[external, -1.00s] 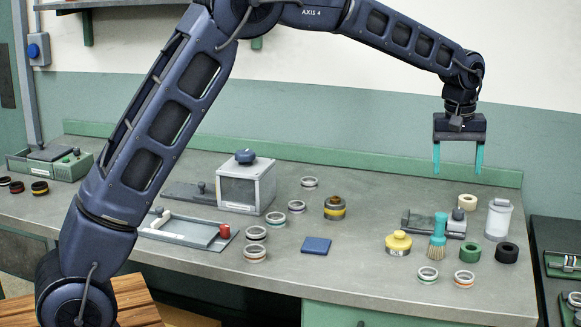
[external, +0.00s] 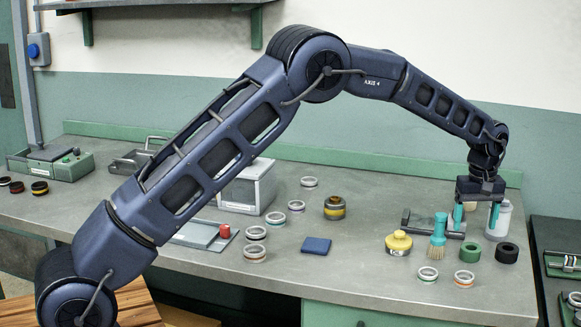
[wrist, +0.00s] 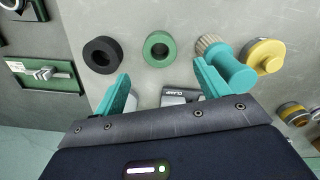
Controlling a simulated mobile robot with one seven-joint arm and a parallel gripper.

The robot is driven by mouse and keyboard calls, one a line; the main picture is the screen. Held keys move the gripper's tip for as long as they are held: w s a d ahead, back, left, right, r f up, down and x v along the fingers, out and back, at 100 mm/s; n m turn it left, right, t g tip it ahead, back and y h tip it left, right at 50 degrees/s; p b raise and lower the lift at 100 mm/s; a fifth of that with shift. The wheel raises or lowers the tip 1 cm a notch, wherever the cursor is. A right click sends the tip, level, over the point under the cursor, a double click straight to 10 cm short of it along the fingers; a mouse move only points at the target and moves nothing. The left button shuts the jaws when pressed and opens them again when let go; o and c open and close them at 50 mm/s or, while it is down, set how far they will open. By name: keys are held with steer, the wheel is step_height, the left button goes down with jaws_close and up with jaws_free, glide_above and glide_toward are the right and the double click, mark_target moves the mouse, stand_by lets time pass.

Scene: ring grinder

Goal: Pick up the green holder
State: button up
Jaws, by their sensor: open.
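The green holder, seen as a thick green ring (external: 470,252), lies flat on the bench near its right end. In the wrist view the green ring (wrist: 158,48) shows just beyond the fingertips, roughly centred between them. My gripper (external: 476,224) points down above the bench, behind the ring in the external view. Its two teal fingers are apart and hold nothing. They also show in the wrist view (wrist: 162,78). The ring is not touched by either finger.
A black ring (external: 507,253) lies right of the green one. A teal brush (external: 438,240) and a yellow-topped pot (external: 398,243) stand left. A white canister (external: 504,221) and a grey clamp block (external: 420,222) are close to the gripper. Loose rings (external: 464,278) lie in front.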

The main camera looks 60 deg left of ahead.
mark_target(471, 247)
steer(key=shift+s+d+f, duration=0.1)
steer(key=shift+d+f, duration=0.05)
steer(key=shift+f, duration=1.45)
steer(key=shift+s+d+f, duration=0.1)
steer(key=shift+d+f, duration=0.05)
steer(key=shift+f, duration=1.4)
steer(key=c, duration=1.1)
steer(key=shift+o, duration=0.2)
steer(key=shift+r, duration=0.15)
